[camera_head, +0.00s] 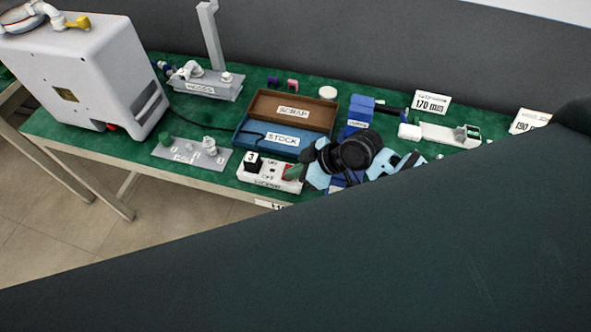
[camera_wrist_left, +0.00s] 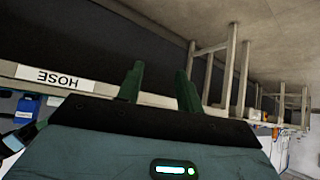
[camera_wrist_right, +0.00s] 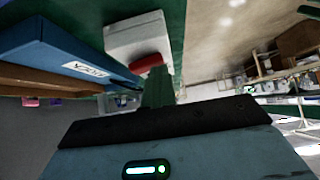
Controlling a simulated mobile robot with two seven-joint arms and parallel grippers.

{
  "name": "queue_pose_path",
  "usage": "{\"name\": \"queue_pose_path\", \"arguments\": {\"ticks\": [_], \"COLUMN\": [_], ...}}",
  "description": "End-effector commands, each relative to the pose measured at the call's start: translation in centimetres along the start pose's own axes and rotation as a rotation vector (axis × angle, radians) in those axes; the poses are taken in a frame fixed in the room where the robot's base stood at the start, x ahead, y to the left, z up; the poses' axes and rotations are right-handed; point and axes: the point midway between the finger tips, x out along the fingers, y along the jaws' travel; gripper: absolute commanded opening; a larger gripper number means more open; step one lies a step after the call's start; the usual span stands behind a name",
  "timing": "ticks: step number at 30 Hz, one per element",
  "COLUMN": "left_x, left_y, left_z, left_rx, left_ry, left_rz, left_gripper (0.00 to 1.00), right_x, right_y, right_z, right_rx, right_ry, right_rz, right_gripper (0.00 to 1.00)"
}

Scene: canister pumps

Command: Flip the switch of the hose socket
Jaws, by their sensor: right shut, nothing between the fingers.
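A white socket block (camera_head: 254,178) stands at the table's front edge, with ON and OFF printed on top and a black plug marked 3 (camera_head: 253,162). Its small front label is hard to read. Its red switch (camera_head: 290,169) is partly covered by my right gripper (camera_head: 294,173). In the right wrist view the shut, empty green fingers (camera_wrist_right: 158,85) are right at the red switch (camera_wrist_right: 147,64) of the white block (camera_wrist_right: 138,32); contact and the switch's position cannot be told. My left gripper (camera_wrist_left: 160,82) is open and empty in the left wrist view; the head view does not show it.
A blue STOCK tray (camera_head: 245,137) and brown SCRAP tray (camera_head: 262,101) stand behind the block. A HOSE label (camera_wrist_left: 56,78) is on the table edge. A dark arm link hides the foreground.

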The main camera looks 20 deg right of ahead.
Motion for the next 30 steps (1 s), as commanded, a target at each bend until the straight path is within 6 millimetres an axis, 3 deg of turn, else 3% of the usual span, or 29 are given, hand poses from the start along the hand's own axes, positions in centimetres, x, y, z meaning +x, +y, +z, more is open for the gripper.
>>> {"name": "queue_pose_path", "arguments": {"ticks": [8,26,30], "left_x": [0.5,0.4,0.4], "left_y": [-0.1,0.0,-0.1], "left_z": [-1.4,-0.5,-0.5], "left_rx": [-0.002,-0.002,0.0], "left_ry": [0.028,0.01,0.011], "left_rz": [-0.002,-0.001,-0.001], "left_gripper": [0.36,0.36,0.36], "right_x": [0.0,-0.3,-1.6], "right_y": [0.8,1.8,1.8], "right_z": [0.1,-0.1,-0.2], "right_rx": [0.0,-0.001,-0.002], "right_ry": [-0.003,-0.002,-0.001], "right_rz": [0.005,0.006,0.008], "right_gripper": [0.0,0.0,0.0]}}
